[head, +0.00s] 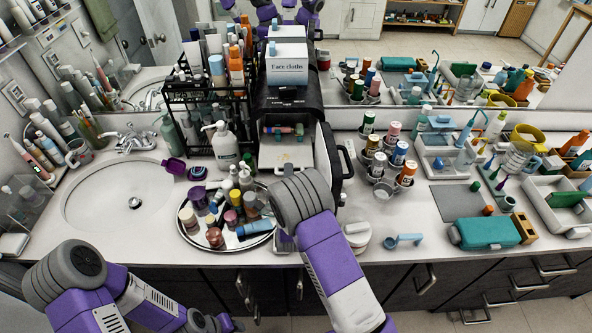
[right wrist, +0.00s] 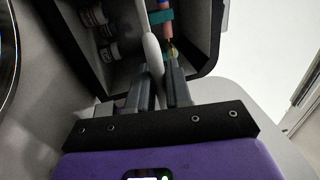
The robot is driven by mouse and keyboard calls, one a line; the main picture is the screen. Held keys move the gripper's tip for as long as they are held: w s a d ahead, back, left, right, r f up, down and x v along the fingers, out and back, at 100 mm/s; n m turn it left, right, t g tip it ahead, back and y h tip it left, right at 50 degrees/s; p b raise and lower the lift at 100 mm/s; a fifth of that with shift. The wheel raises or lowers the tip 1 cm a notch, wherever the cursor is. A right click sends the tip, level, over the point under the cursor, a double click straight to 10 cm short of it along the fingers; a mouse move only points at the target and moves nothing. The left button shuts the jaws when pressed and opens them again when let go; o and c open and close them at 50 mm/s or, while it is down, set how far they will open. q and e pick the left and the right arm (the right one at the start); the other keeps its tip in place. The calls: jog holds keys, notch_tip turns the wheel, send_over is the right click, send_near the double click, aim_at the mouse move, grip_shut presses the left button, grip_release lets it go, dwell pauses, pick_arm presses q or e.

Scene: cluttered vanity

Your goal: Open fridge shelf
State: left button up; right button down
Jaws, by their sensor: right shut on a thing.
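The small black fridge (head: 290,98) stands on the counter with its door (head: 328,165) swung open to the right. Its white shelf (head: 272,158) shows inside, with a teal and pink item (head: 283,130) above it. In the right wrist view the shelf (right wrist: 152,50) appears as a white edge running between the fingers of my right gripper (right wrist: 161,78), which is shut on it. In the head view my right wrist hides the fingers. My left arm (head: 75,270) is at the lower left; its fingers are not clear.
A round tray (head: 190,238) of bottles sits left of my right wrist. A pump bottle (head: 224,145) stands beside the fridge. A face cloths box (head: 287,65) is on top. Bottles in a holder (head: 385,187) stand right of the door.

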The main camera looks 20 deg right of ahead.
jog(key=c, duration=1.2)
grip_release()
jog(key=b+v, duration=0.1)
jog(key=v, duration=0.6)
jog(key=shift+s, duration=0.2)
